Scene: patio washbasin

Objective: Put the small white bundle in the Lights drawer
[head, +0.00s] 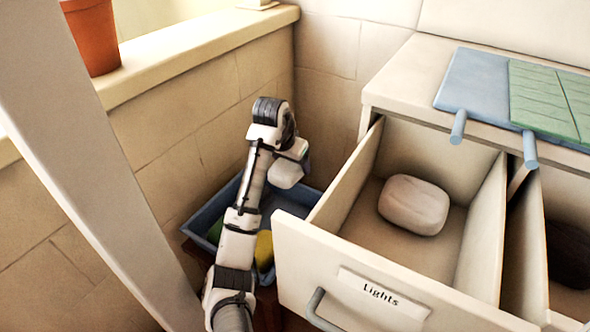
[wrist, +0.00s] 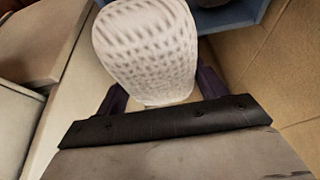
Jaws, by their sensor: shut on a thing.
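A small white bundle (wrist: 146,50) with a woven, dimpled surface fills the space between the two dark fingers of my gripper (wrist: 160,92) in the wrist view. My gripper is shut on it. In the head view my gripper (head: 289,170) is above the blue crate, left of the open drawer; the bundle is hard to tell from the white hand there. The Lights drawer (head: 385,292) is pulled out, with its label and a grey-blue handle on the front. A larger, smooth off-white rounded item (head: 414,204) lies inside it, towards the back.
The blue crate (head: 199,222) below my arm holds yellow and green things. A second open drawer (head: 570,299) at right holds something dark. A blue board and green mat (head: 540,95) lie on the countertop. The Lights drawer's left wall (head: 348,178) stands between my gripper and its inside.

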